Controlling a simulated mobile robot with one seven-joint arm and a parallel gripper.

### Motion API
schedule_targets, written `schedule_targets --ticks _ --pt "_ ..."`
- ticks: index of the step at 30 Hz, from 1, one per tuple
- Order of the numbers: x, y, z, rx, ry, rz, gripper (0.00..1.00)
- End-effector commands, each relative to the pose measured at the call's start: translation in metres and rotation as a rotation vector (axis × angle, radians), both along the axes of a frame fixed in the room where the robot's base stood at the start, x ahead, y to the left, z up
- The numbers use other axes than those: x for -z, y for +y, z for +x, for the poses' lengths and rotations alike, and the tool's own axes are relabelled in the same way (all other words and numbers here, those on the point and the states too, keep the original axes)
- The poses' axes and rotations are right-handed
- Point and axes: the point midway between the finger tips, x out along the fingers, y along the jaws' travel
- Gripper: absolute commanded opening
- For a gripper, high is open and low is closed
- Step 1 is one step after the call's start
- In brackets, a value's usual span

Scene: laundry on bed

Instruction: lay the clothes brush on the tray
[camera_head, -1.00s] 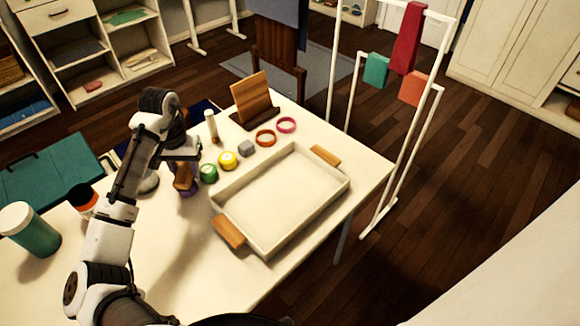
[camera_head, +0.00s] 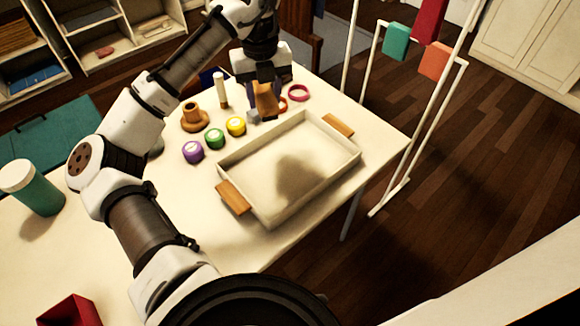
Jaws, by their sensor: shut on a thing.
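My gripper (camera_head: 262,82) points down above the back of the table, behind the tray's far left edge. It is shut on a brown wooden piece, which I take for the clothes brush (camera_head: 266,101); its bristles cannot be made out. The tray (camera_head: 240,168) is cream, shallow and empty, with a wooden handle at each end. It stands on the table in front of the gripper and to its right. A dark shadow falls on the tray floor.
Purple (camera_head: 193,151), green (camera_head: 214,139) and yellow (camera_head: 236,126) tins line the tray's left side. A white rack (camera_head: 412,130) rises on the right.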

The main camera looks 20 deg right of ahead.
Motion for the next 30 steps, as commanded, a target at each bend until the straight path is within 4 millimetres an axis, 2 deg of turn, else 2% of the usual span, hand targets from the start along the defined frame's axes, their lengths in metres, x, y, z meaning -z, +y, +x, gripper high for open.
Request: schedule_targets --ticks 3,9,12,17,20,22,30 --pt "-0.01 -0.013 -0.015 0.329 -0.003 0.002 0.15" --pt "-0.023 -0.029 -0.039 0.811 -0.002 0.002 0.15" --pt "-0.028 -0.034 -0.047 0.976 0.0 0.001 0.15" --pt "-0.03 -0.038 -0.054 1.119 0.001 -0.001 0.15" --pt "-0.02 -0.038 -0.055 1.145 0.003 -0.002 0.15" --pt "-0.005 -0.038 -0.056 1.147 0.004 -0.005 0.15" --pt "0.067 -0.038 -0.056 1.142 0.005 -0.006 0.15"
